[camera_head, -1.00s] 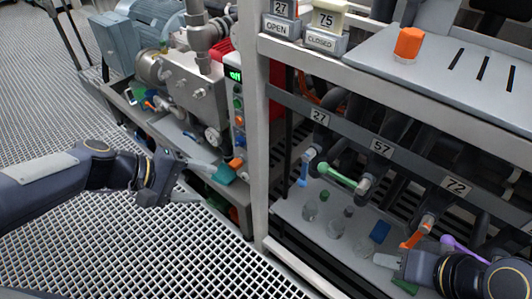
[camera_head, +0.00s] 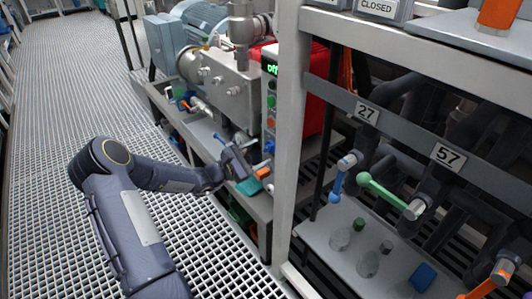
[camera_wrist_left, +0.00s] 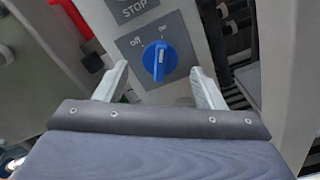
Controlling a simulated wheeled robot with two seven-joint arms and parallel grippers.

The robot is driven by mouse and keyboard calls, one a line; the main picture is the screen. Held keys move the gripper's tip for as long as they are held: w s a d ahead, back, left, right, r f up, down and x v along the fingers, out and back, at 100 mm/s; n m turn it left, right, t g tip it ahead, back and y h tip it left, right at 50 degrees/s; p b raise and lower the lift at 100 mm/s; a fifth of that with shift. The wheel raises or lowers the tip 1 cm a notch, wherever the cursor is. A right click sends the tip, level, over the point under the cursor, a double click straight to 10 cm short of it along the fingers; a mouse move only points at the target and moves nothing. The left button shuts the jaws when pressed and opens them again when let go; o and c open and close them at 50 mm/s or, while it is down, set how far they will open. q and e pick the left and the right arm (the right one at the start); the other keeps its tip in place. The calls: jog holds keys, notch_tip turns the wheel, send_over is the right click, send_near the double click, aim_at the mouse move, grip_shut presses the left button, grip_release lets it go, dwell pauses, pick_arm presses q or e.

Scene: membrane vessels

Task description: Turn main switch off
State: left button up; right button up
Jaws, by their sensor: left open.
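The main switch is a blue rotary knob (camera_wrist_left: 159,61) on a grey plate with OFF and ON marks in the left wrist view. Its pale mark points up, close to the ON side. It also shows as a small blue knob (camera_head: 269,146) low on the narrow control panel (camera_head: 268,100) in the head view. My left gripper (camera_wrist_left: 158,72) is open, with one finger on each side of the knob in the picture. I cannot tell whether the fingers touch it. In the head view my left gripper (camera_head: 243,160) is right by the panel. My right gripper is out of view.
A STOP label (camera_wrist_left: 133,8) sits above the switch. A white frame post (camera_head: 287,130) stands just right of the panel. Valve handles in blue (camera_head: 336,186) and green (camera_head: 382,190) stick out farther right. A pump block (camera_head: 232,95) stands left of the panel.

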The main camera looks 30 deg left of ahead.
aim_at(269, 148)
pick_arm(q)
jog(key=shift+x, duration=1.4)
jog(key=c, duration=1)
jog(key=shift+o, duration=0.2)
